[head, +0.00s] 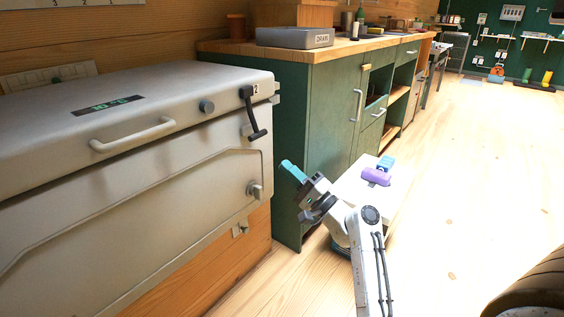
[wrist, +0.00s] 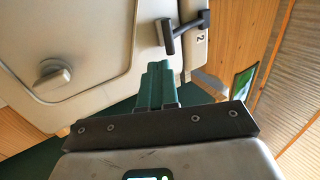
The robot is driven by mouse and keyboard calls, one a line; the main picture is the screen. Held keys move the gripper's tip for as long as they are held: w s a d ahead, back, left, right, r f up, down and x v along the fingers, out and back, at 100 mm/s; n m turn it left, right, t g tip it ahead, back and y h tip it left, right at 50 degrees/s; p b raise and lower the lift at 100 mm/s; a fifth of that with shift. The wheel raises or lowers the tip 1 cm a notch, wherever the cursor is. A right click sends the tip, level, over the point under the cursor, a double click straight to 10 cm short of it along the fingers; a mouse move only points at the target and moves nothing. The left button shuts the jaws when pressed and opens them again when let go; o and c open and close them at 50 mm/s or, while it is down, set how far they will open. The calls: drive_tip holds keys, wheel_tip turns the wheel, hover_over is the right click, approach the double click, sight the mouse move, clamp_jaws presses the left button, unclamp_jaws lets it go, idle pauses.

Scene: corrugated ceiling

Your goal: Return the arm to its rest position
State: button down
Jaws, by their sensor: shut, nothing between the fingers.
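My gripper (head: 290,168) shows in the head view just in front of the right end of the grey chest, its teal fingertips pointing up and to the left. In the wrist view the teal fingers of my gripper (wrist: 158,82) are together, with nothing visible between them. My white arm (head: 368,260) rises from the bottom of the head view and bends left at its joint. The fingers appear apart from the chest, though the exact gap is hard to judge.
The grey chest (head: 60,200) has a handle, a black latch (head: 253,115) and a knob (head: 254,189). A green cabinet (head: 325,140) stands behind my gripper. A low white surface (head: 350,190) holds a purple item (head: 376,176) and a blue item (head: 386,162).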

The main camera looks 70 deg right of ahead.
drive_tip(key=shift+f+v, duration=0.15)
drive_tip(key=shift+v, duration=1.15)
drive_tip(key=shift+f+v, duration=0.2)
drive_tip(key=shift+v, duration=1.1)
drive_tip(key=shift+w+d, duration=0.1)
drive_tip(key=shift+w, duration=0.05)
drive_tip(key=w+a+f+n+g+y, duration=0.3)
drive_tip(key=a+f+n+g+y, duration=0.25)
drive_tip(key=a+f, duration=0.4)
drive_tip(key=w+a+f+n+g+y, duration=0.2)
drive_tip(key=a+f+n+g+y, duration=0.35)
drive_tip(key=a, duration=0.75)
drive_tip(key=s+a+f+n+g, duration=0.6)
drive_tip(key=s+a+f, duration=0.1)
drive_tip(key=a+f, duration=0.15)
drive_tip(key=s+n+g+h, duration=0.3)
drive_tip(key=s+g+h, duration=0.2)
drive_tip(key=s, duration=0.5)
wheel_tip(320, 180, up, 37)
drive_tip(key=p, duration=3.8)
drive_tip(key=shift+a+r, duration=0.15)
drive_tip(key=shift+a, duration=0.1)
